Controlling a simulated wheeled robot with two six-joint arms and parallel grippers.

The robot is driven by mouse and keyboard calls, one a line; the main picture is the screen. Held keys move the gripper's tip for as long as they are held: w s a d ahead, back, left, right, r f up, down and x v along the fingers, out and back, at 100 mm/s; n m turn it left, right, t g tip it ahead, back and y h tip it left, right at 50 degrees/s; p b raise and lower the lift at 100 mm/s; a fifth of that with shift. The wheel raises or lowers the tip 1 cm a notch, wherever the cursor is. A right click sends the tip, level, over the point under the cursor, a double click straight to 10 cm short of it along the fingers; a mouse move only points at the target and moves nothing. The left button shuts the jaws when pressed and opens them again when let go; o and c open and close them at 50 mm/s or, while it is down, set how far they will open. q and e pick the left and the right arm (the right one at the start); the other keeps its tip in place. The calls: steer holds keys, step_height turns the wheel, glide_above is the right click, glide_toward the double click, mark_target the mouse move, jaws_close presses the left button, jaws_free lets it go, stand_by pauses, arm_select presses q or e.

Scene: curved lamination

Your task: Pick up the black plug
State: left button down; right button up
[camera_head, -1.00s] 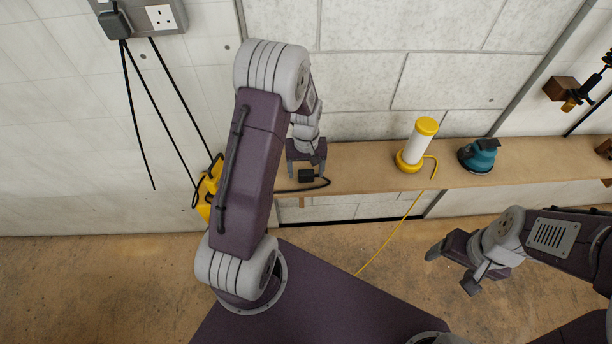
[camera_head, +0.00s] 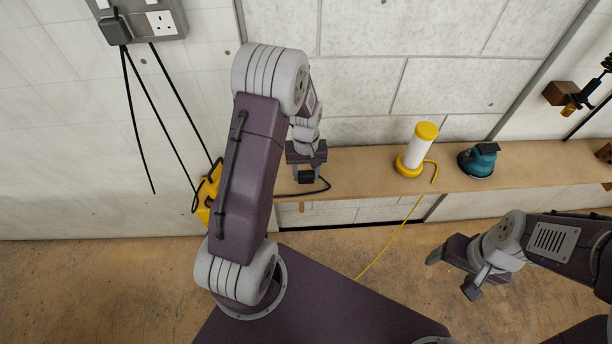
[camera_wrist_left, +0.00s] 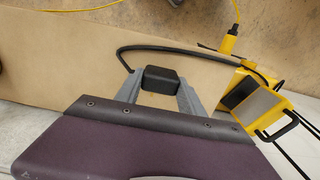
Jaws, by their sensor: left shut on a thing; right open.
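The black plug (camera_head: 306,177) is at the left part of the wooden shelf, with a black cable curving from it. My left gripper (camera_head: 306,172) is shut on it. In the left wrist view the plug (camera_wrist_left: 161,79) sits between the two grey fingers of the left gripper (camera_wrist_left: 160,88), and its cable arcs away to the left and over the top. My right gripper (camera_head: 452,272) is open and empty, in front of the shelf at the right, far from the plug.
The shelf (camera_head: 370,166) also holds a yellow and white lamp (camera_head: 416,150) and a teal sander (camera_head: 479,158). A yellow box (camera_head: 207,194) with black cables is at the shelf's left end. A wall socket (camera_head: 160,22) with a plug in it is at upper left.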

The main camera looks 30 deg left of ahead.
arm_select(q)
step_height(320, 180, up, 2)
steer(key=shift+r, duration=0.1)
steer(key=d+r, duration=0.7)
steer(key=d, duration=0.4)
steer(key=shift+d+p, duration=0.4)
steer(key=shift+p, duration=0.05)
